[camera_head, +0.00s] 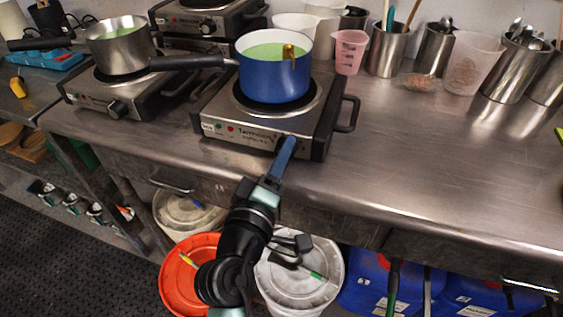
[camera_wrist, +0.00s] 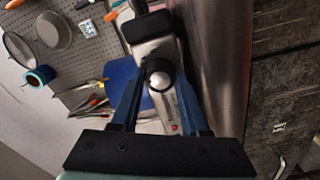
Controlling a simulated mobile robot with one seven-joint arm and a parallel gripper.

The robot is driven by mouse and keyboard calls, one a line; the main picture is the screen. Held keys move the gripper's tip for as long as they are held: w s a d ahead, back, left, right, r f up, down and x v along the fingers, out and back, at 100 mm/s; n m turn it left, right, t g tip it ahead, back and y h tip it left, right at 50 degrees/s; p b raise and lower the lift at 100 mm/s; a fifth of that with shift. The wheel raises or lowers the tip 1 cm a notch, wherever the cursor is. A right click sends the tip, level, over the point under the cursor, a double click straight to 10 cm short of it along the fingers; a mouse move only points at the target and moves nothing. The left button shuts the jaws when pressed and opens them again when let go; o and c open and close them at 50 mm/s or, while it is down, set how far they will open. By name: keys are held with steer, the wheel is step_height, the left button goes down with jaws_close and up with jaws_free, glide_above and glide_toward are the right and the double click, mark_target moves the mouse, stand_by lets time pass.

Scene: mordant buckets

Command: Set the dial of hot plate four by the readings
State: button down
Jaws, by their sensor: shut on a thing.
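A steel hot plate (camera_head: 240,137) stands at the bench's front edge with a blue pot (camera_head: 272,85) of green liquid on it. A gold thing (camera_head: 289,52) hangs on the pot's inner wall. Small green and red marks sit on the plate's front panel; I cannot read its number. My gripper (camera_head: 286,144) reaches up to the right of this panel. In the wrist view the blue fingers of my gripper (camera_wrist: 159,84) are shut on the round black and silver dial (camera_wrist: 158,78). The head view hides the dial behind my fingers. I see no legible reading.
A second hot plate (camera_head: 115,100) with a steel pot (camera_head: 121,50) stands to the left, another plate (camera_head: 205,20) behind. The blue pot's handle (camera_head: 190,62) points left. Steel beakers (camera_head: 387,52) line the back right. The bench's right front is clear. Buckets stand below.

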steer(key=shift+m+b, duration=0.3)
steer(key=shift+m, duration=0.3)
steer(key=shift+c, duration=2)
jaws_free()
steer(key=b+v, duration=0.1)
steer(key=v, duration=1.2)
